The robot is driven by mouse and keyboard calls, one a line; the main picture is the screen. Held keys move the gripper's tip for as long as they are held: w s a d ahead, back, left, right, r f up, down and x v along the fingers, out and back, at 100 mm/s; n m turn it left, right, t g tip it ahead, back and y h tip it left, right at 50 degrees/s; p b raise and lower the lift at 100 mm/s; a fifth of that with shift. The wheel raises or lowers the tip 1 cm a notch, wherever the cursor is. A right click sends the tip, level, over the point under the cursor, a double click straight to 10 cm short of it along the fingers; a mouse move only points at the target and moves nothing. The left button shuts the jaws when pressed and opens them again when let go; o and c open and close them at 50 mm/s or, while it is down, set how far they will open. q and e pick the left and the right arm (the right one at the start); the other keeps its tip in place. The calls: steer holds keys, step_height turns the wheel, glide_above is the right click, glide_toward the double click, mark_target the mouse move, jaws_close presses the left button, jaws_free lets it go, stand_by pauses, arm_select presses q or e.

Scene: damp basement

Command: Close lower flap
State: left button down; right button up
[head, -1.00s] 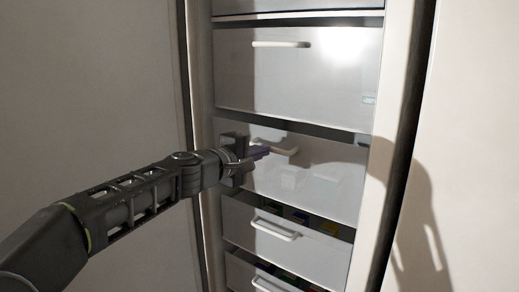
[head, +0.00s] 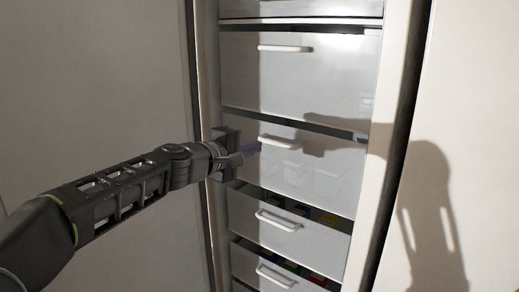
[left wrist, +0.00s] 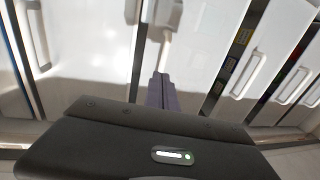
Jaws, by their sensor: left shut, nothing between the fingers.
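The likely lower flap (head: 330,179) is a pale, glossy panel with a white handle (head: 282,143), in the middle of the tall cabinet in the head view. It looks closed or nearly so; a dark gap runs along its top edge. My right gripper is not in view.
Above is another closed-looking panel (head: 330,82) with a handle. Below are two drawers (head: 320,241) (head: 250,263) with coloured items showing behind their top edges. Cabinet side walls stand left and right. An arm's shadow falls on the right wall (head: 475,150).

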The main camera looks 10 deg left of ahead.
arm_select(q)
steer(key=f+v, duration=0.1)
steer(key=v, duration=0.5)
steer(key=shift+s+a+r, duration=0.25)
steer(key=shift+s+r, duration=0.1)
steer(key=shift+r, duration=0.1)
step_height(320, 180, down, 18)
steer(key=w+m+g+y+p, duration=0.2)
steer(key=m+g+y, duration=0.1)
steer(key=y, duration=0.1)
steer(key=s+d+f+m+g+p, duration=0.2)
steer(key=s+f, duration=0.1)
steer(key=f, duration=0.6)
steer(key=s+d+f+m+g+p, duration=0.1)
steer(key=s+d+f+m+g, duration=0.15)
steer(key=f, duration=0.75)
steer(key=s+d+f+m+g+p, duration=0.1)
steer(key=s+d+f+g+p, duration=0.1)
steer(key=s+f, duration=0.3)
steer(key=s+d+f+m+g+h+p, duration=0.1)
steer(key=s+d+f, duration=0.4)
steer(key=s, duration=0.9)
steer(key=s+d+f+m+g+h+p, duration=0.1)
steer(key=s+d+f+m+g+p, duration=0.1)
steer(key=s, duration=0.8)
step_height(320, 180, down, 4)
steer(key=shift+d+r+g+p, duration=0.15)
steer(key=shift+d+g+p, duration=0.5)
steer(key=shift+g+p, duration=0.35)
